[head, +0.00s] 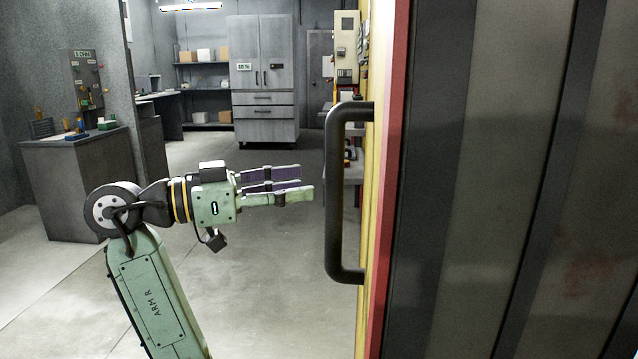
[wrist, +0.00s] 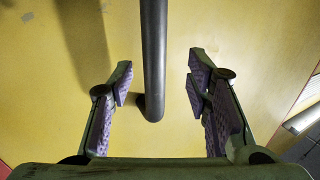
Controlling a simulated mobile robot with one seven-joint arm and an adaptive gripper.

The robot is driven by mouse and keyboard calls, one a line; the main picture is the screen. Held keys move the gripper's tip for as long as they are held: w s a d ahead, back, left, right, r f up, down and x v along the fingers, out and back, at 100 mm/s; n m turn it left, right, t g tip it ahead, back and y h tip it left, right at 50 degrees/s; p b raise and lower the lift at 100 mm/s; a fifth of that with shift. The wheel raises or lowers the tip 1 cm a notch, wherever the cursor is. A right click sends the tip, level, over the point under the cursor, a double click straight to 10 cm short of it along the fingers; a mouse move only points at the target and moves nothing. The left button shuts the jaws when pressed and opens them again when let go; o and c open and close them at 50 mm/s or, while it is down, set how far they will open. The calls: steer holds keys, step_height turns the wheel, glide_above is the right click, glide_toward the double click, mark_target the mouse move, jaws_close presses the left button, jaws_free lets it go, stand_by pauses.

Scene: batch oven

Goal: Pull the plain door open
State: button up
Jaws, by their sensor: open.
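The yellow door face (head: 378,200) is seen nearly edge-on in the head view, with a red edge strip (head: 393,120) beside it. It fills most of the wrist view (wrist: 235,35). A black vertical bar handle (head: 334,190) stands out from this face. My gripper (head: 307,183) is open, level with the middle of the handle and pointing at it, with a small visible gap on its left. In the wrist view, the handle (wrist: 154,60) appears between the two open fingers, touching neither. The handle's lower end meets the door there; its upper end is out of frame.
A dark grey panel with vertical bands (head: 500,180) fills the right of the head view; I cannot tell whether it belongs to the door. A workbench (head: 75,185) stands at left and a grey cabinet (head: 264,80) at the back. The floor (head: 270,290) around my arm is clear.

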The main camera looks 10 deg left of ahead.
steer(key=v, duration=0.5)
steer(key=shift+s+a, duration=0.2)
steer(key=shift+a, duration=0.15)
